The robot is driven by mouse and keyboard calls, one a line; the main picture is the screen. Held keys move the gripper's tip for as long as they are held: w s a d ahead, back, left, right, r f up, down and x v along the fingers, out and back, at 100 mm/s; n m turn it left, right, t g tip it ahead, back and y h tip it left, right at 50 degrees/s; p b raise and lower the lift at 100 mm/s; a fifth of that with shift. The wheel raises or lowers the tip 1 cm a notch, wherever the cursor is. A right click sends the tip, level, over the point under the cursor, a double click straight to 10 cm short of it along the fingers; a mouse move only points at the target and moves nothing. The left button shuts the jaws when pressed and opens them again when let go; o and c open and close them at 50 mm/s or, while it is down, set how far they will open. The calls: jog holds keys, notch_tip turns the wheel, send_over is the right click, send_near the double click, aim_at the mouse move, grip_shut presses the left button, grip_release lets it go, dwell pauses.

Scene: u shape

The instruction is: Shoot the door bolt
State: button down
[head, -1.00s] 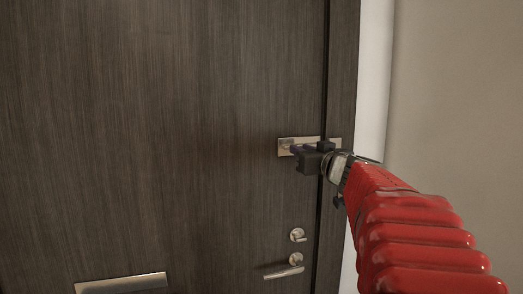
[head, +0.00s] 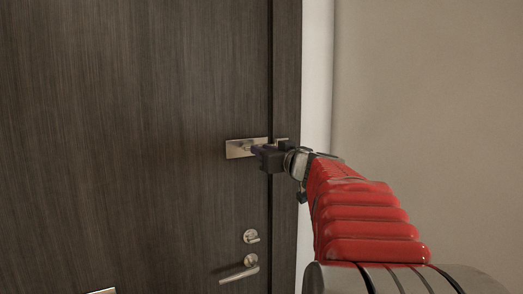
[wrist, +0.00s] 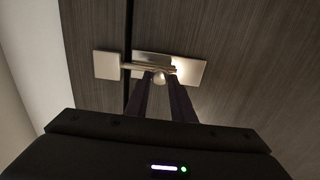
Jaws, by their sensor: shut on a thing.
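The door bolt's metal plate (head: 236,150) is fixed on the dark wooden door, and it also shows in the wrist view (wrist: 193,72). A matching keeper plate (wrist: 106,65) sits on the door frame across the gap. The bolt rod (wrist: 135,67) lies across the dark gap between door and frame, its end at the keeper plate. My gripper (head: 255,150) is at the bolt, with its fingers in front of the plate. In the wrist view my gripper (wrist: 162,77) is shut on the bolt's small knob (wrist: 158,78). The fingers partly hide the knob's sides.
Below the bolt on the door are a round lock (head: 251,236) and a lever handle (head: 240,270). A mail slot edge (head: 103,291) shows at the bottom. The door frame (head: 286,90) and a plain wall (head: 430,100) stand to the right.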

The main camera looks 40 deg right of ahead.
jog(key=c, duration=1.8)
grip_release()
jog(key=shift+d, duration=0.25)
jog(key=shift+c, duration=0.2)
jog(key=o, duration=0.3)
jog(key=shift+w+a+f, duration=0.1)
jog(key=shift+w+a, duration=0.15)
jog(key=shift+w, duration=0.15)
jog(key=v, duration=1.4)
jog(key=shift+s, duration=0.1)
